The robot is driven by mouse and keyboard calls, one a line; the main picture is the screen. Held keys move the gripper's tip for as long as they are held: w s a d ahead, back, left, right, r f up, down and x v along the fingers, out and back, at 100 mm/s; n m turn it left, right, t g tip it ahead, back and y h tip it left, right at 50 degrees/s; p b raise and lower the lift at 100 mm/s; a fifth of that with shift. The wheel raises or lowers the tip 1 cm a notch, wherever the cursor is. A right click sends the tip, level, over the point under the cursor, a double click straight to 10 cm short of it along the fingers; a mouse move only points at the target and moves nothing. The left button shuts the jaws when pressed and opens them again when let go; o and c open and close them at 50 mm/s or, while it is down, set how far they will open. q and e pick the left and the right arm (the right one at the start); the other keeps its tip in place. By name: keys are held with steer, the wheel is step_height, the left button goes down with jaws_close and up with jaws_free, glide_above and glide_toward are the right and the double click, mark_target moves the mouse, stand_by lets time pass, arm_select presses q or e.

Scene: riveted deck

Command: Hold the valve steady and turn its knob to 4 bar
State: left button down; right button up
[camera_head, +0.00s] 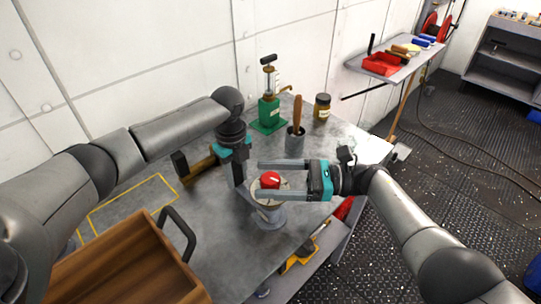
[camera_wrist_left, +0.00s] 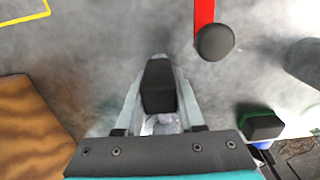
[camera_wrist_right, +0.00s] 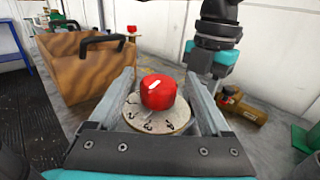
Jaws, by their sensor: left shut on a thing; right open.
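The valve (camera_head: 269,216) stands upright on the grey metal table, with a round numbered dial under its red knob (camera_head: 270,180). In the right wrist view the knob (camera_wrist_right: 158,92) bears a white mark, and the dial (camera_wrist_right: 178,118) has black numerals too small to read surely. My right gripper (camera_head: 259,180) is open, with one finger on each side of the knob and gaps between.
A wooden box (camera_head: 125,265) with a black handle stands front left. A green pump (camera_head: 269,112), a grey cup (camera_head: 295,140) with a wooden-handled tool and a brown jar (camera_head: 322,107) stand at the back.

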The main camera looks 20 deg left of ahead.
steer(key=shift+r, duration=4.7)
steer(key=shift+f, duration=0.15)
steer(key=shift+w+a+f+m+t, duration=0.1)
steer(key=shift+w+f+m+t, duration=0.1)
steer(key=shift+f+m+t, duration=0.15)
steer(key=w+f+m+t, duration=0.4)
steer(key=m+t, duration=0.1)
steer(key=t, duration=0.4)
steer(key=m+t+h, duration=0.6)
steer(key=m+t, duration=0.3)
steer(key=t, duration=0.2)
glide_toward(266, 172)
steer(key=x, duration=0.3)
steer(key=f+x, duration=0.1)
steer(key=x, duration=0.7)
steer(key=shift+w+f, duration=0.2)
steer(key=shift+w, duration=0.05)
